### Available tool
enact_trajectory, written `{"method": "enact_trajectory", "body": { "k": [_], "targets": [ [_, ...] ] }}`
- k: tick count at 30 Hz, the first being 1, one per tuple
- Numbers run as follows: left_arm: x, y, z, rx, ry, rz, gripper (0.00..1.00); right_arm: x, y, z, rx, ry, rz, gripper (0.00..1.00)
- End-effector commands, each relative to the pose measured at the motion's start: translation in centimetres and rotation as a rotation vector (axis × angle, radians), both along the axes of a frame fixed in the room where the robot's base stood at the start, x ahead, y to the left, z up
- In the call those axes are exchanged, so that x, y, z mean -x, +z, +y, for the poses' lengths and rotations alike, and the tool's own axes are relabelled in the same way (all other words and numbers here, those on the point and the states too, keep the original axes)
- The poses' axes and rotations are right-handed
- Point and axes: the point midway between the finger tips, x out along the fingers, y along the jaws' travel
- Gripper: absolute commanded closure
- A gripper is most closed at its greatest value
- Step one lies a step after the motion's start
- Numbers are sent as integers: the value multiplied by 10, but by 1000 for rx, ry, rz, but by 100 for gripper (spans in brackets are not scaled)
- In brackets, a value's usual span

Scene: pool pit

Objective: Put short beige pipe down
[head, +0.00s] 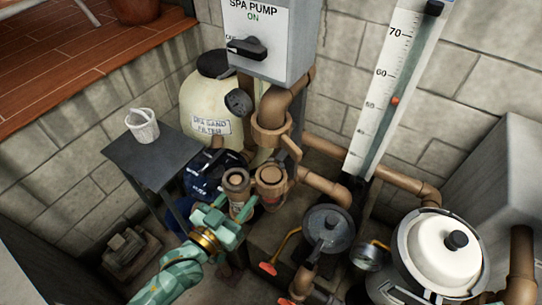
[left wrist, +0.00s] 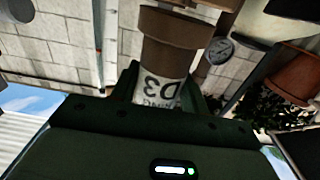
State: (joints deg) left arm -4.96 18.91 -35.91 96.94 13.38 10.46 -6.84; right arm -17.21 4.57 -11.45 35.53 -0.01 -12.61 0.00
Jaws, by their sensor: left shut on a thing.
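My left gripper (head: 224,213) is shut on the short beige pipe (head: 236,181) and holds it upright, or nearly so. The pipe has a flared brownish collar and a white label. In the left wrist view the pipe (left wrist: 176,42) stands between the dark fingers, its label lettering showing upside down. In the head view it is just left of a similar brown fitting (head: 270,178); I cannot tell whether they touch. Its lower end is hidden by the gripper.
A small dark table (head: 154,158) stands at the left with a white basket (head: 142,126) and bare top around it. A blue pump (head: 212,172) and beige sand filter (head: 208,110) are behind.

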Motion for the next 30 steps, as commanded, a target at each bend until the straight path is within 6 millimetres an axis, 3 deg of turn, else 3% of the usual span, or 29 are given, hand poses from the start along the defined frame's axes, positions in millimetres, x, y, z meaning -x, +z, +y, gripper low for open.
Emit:
{"method": "enact_trajectory", "body": {
  "k": [19, 23, 30],
  "targets": [
    [1, -3, -1, 0, -5, -2, 75, 0, 0, 0, 0, 0, 0, 64],
    [-3, 15, -2, 3, -6, -6, 75, 0, 0, 0, 0, 0, 0, 64],
    [-12, 64, 7, 7, 75, -3, 75, 1, -12, 0, 0, 0, 3, 64]
  ]
}}
